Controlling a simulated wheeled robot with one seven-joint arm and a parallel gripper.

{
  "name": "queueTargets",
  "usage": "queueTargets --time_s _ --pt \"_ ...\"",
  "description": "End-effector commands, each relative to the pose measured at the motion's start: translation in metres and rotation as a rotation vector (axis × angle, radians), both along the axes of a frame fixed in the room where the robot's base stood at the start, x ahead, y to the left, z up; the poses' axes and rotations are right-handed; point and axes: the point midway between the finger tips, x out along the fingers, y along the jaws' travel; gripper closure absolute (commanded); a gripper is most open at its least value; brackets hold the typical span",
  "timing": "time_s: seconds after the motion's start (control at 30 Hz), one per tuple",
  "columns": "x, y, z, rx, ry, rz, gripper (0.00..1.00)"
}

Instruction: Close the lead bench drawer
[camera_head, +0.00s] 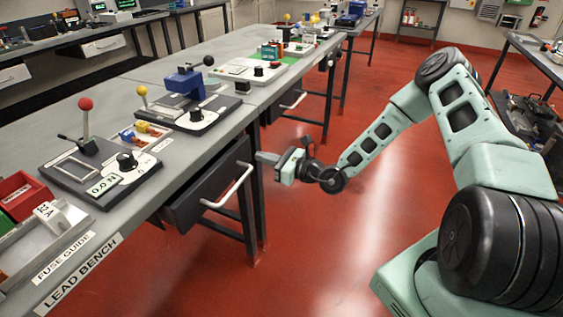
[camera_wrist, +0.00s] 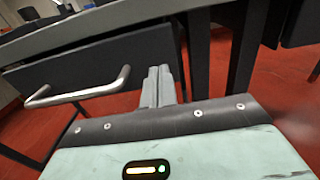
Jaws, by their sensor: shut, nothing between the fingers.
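The lead bench (camera_head: 150,205) stands at the left of the head view, with its name on a label along the front edge. Its dark drawer (camera_head: 190,205) is pulled out below the bench top and has a silver bar handle (camera_head: 231,188). In the wrist view the drawer front (camera_wrist: 110,65) and its handle (camera_wrist: 85,94) show at the left. My gripper (camera_head: 268,158) is shut and empty, just right of the drawer front's far end. In the wrist view its fingers (camera_wrist: 158,85) point toward the drawer front, right of the handle. I cannot tell whether they touch it.
On the bench top stand a red-knobbed lever fixture (camera_head: 85,125), a blue press (camera_head: 185,85) and a red bin (camera_head: 22,192). A dark bench leg (camera_head: 248,215) stands near my gripper. Another drawer (camera_head: 285,103) lies farther along. The red floor in front is clear.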

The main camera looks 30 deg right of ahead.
Motion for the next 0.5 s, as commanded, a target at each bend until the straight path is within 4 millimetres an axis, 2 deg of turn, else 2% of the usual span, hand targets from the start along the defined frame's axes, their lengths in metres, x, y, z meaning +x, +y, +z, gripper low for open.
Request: queueTargets --time_s 0.2,0.5 --pt "0.019 0.014 0.000 0.001 0.001 0.000 1.00" --pt "0.023 0.017 0.000 0.000 0.001 -0.001 1.00"
